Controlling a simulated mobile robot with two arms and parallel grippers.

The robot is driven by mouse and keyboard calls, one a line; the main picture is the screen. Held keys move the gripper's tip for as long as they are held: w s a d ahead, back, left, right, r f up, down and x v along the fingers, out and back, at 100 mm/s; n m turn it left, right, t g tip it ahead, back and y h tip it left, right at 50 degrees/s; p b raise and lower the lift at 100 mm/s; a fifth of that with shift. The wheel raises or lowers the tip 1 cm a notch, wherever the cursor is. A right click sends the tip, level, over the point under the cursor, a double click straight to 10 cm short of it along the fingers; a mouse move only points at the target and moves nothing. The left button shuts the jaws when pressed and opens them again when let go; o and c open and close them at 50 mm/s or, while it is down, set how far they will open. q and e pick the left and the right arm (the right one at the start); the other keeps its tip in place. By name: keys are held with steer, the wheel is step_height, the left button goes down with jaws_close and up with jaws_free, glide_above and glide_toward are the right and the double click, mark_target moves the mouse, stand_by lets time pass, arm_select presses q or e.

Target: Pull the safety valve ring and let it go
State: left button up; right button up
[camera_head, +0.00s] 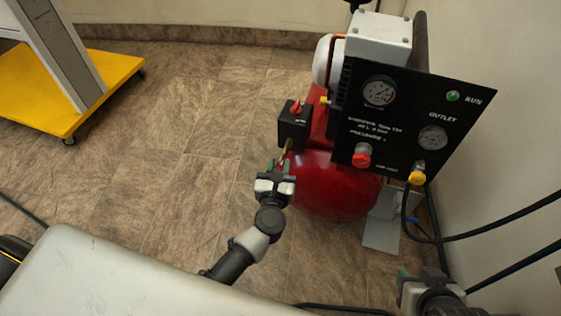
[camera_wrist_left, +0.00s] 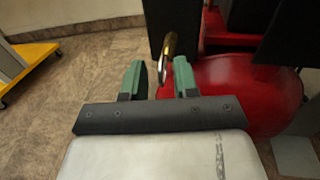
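In the left wrist view the ring (camera_wrist_left: 168,54) shows nearly edge-on. My left gripper (camera_head: 279,165) is just below and in front of it. In the wrist view the green fingers of my left gripper (camera_wrist_left: 157,78) are apart, and the ring's lower part shows between them, nearer the right finger. I cannot tell whether it touches that finger. My right gripper (camera_head: 421,274) is at the lower right, apart from the ring; its finger opening is unclear.
The black box (camera_head: 292,128) with a red switch is just above the ring. The red tank (camera_head: 335,190) is close on the right. A black gauge panel (camera_head: 400,125) and hoses stand further right. A yellow wheeled base (camera_head: 35,95) is at left, with open floor between.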

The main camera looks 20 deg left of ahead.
arm_select(q)
jaws_close()
steer(key=shift+s, duration=0.1)
steer(key=shift+s+a, duration=0.1)
steer(key=shift+s, duration=0.45)
stand_by(0.4)
jaws_free()
